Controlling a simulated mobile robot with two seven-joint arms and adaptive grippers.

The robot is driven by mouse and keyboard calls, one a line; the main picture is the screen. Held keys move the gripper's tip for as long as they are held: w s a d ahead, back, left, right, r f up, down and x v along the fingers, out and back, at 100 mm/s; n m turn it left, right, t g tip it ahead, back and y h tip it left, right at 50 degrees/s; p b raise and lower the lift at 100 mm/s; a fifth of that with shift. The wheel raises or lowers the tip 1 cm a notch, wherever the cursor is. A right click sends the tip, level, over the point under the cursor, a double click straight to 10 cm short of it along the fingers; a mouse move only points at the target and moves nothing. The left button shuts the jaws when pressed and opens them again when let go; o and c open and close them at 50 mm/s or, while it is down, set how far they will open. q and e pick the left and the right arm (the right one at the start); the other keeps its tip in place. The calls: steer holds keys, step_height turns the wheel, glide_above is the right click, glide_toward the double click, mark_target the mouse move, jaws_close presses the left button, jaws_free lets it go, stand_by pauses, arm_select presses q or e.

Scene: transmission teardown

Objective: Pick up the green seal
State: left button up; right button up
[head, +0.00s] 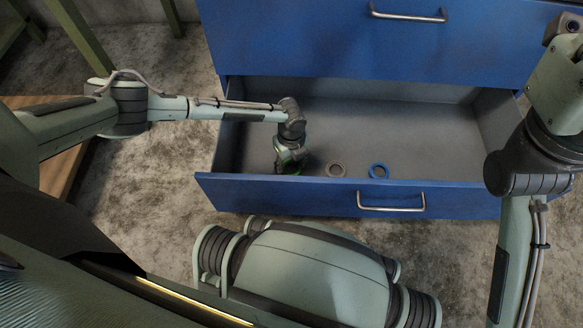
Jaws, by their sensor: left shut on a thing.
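The green seal (290,170) shows as a small bit of green low in the open drawer, at its left front, mostly hidden by my left gripper. My left gripper (288,163) reaches down into the drawer and is shut on the green seal. The fingertips are small and partly hidden behind the drawer front. My right arm comes in at the right edge, but its gripper is out of the picture.
The blue cabinet's lower drawer (240,187) is pulled open. A grey ring (328,170) and a blue ring (371,171) lie in it, right of my left gripper. The closed drawer above (300,40) overhangs the back. The drawer's right side is empty.

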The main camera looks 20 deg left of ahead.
arm_select(q)
steer(key=shift+c, duration=0.7)
steer(key=shift+r, duration=0.1)
